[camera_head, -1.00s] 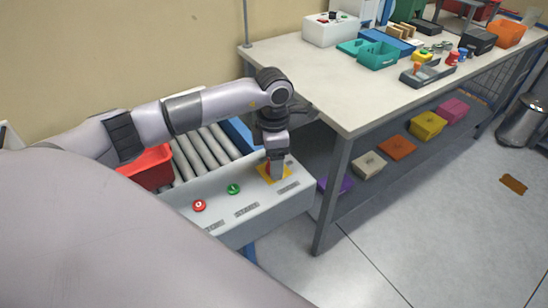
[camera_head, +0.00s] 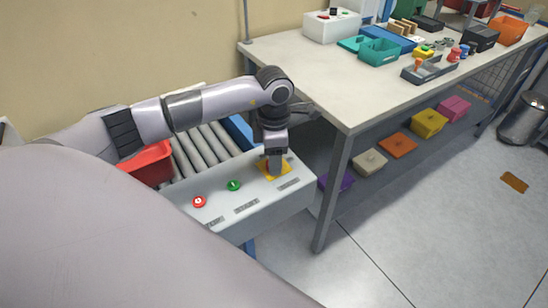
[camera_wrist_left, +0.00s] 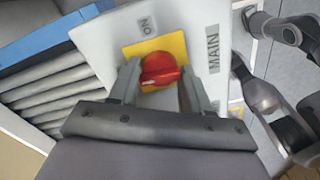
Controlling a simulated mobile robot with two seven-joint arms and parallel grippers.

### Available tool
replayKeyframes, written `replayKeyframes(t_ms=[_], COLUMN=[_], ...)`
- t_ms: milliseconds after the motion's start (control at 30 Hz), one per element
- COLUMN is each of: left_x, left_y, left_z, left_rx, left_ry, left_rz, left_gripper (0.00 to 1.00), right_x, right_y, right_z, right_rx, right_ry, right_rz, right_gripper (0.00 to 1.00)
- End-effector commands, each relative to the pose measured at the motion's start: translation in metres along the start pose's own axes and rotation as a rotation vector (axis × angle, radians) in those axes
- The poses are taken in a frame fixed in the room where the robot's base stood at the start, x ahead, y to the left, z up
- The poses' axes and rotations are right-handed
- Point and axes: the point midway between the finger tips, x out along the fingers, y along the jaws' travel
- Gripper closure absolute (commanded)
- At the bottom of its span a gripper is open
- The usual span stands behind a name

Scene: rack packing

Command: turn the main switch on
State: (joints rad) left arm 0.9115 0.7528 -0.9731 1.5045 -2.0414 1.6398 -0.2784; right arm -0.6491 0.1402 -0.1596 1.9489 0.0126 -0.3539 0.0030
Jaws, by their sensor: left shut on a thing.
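In the head view the yellow plate (camera_head: 286,171) sits at the right end of the grey control panel (camera_head: 262,209). My left gripper (camera_head: 274,170) points down over the plate and hides most of the knob there. In the left wrist view its two fingers (camera_wrist_left: 156,84) are on either side of the knob, shut on it.
A green button (camera_head: 234,185) and a red button (camera_head: 199,202) are on the same panel, left of the switch. Behind it are conveyor rollers (camera_head: 200,150) and a red bin (camera_head: 149,165). A workbench (camera_head: 345,100) with several items stands close on the right.

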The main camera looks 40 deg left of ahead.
Motion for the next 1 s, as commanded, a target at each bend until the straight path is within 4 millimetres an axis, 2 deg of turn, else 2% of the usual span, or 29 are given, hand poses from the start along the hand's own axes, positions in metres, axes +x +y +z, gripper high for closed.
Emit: replayKeyframes(t_ms=[1000], left_x=[0.002], left_y=[0.001], left_z=[0.000], left_rx=[0.917], left_ry=[0.000], left_rz=[0.004], left_gripper=[0.83], right_x=[0.045], right_y=[0.000], right_z=[0.060], right_rx=[0.000], right_ry=[0.001], right_rz=[0.000], right_gripper=[0.57])
